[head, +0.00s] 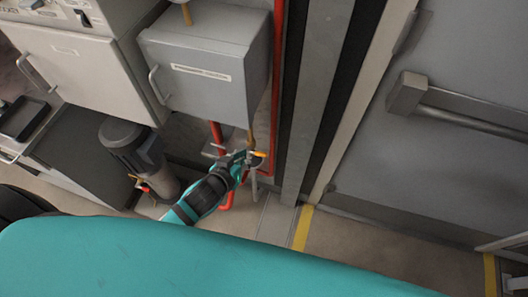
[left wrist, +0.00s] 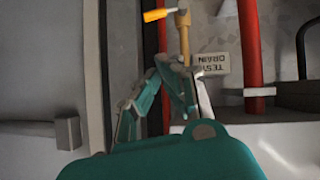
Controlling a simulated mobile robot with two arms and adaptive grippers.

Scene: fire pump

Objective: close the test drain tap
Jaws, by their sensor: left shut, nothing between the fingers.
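The test drain tap has a yellow-orange handle (head: 259,154) that sticks out sideways from a thin brass pipe. In the left wrist view the handle (left wrist: 155,15) is at the top, beside the brass pipe (left wrist: 184,40). A small label (left wrist: 211,63) reading "TEST DRAIN" shows upside down beside the pipe. My left gripper (head: 243,157) is shut and empty, close to the tap in the head view. In the left wrist view its fingers (left wrist: 164,72) are below the handle, in front of the pipe's lower part, with a gap to the handle. My right gripper is not in view.
A grey cabinet (head: 213,88) hangs above the tap. Red pipes (head: 276,70) run behind and beside it, and a grey pump motor (head: 133,143) stands to the left. A door with a push bar (head: 470,118) is at right. Floor near the yellow strip (head: 302,228) is clear.

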